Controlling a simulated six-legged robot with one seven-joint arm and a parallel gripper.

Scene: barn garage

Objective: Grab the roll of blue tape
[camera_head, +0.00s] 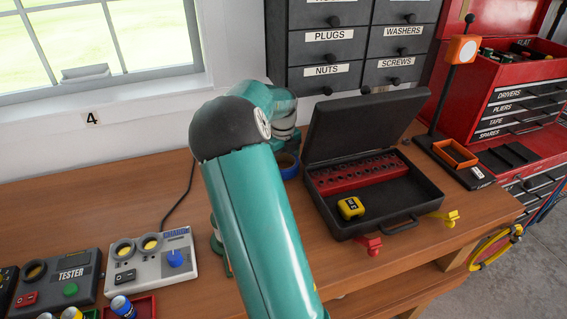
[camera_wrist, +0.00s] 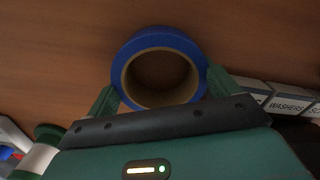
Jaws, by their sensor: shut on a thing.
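The roll of blue tape (camera_wrist: 160,36) is a blue ring with a tan core. In the wrist view it lies between the two green fingers of my gripper (camera_wrist: 163,92), which are shut on its outer sides. Brown wood shows behind the roll and through its hole. In the head view, part of the blue roll (camera_head: 287,165) shows behind my arm, next to the black case. My gripper is hidden behind my arm there.
An open black case (camera_head: 425,205) with a red socket rack and a yellow tape measure (camera_head: 351,208) stands right of the roll. Labelled drawers (camera_head: 333,77) are behind. A white device (camera_head: 150,268) and a tester (camera_head: 70,283) stand at left on the wooden bench (camera_head: 150,190).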

